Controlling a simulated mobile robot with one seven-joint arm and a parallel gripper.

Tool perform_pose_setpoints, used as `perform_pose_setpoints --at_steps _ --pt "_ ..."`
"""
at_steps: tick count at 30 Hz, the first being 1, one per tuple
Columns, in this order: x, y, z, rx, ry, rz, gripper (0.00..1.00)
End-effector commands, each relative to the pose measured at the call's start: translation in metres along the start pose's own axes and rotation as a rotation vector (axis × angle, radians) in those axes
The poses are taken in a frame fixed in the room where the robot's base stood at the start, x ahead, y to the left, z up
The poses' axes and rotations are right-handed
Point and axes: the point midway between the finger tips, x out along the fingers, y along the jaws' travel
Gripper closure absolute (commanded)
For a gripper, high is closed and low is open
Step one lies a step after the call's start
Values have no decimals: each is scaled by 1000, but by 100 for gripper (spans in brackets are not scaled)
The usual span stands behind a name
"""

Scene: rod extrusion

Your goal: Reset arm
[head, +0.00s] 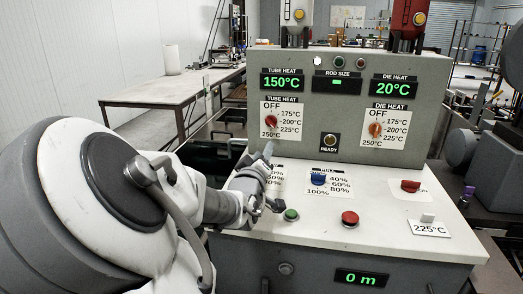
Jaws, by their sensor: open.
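My gripper (272,178) is at the left side of the control panel (400,238), in front of a printed dial scale that it partly hides. Its fingers are small in the picture and no object shows between them. My white and grey arm fills the lower left and reaches toward the panel. Just right of and below the gripper are a green button (291,215) and a red button (350,219). A blue knob (318,179) stands to the right of the gripper, apart from it.
The upright console (345,125) reads 150°C tube heat and 20°C die heat, with a red knob (271,121) and an orange knob (375,130). A white table (150,92) stands behind left.

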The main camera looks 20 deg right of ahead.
Motion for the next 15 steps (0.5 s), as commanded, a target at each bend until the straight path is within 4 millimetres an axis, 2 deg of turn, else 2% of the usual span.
perform_pose_setpoints --at_steps 5,15 --pt "-7 1 0 1 0 2 57" --pt "-7 0 0 1 0 2 57"
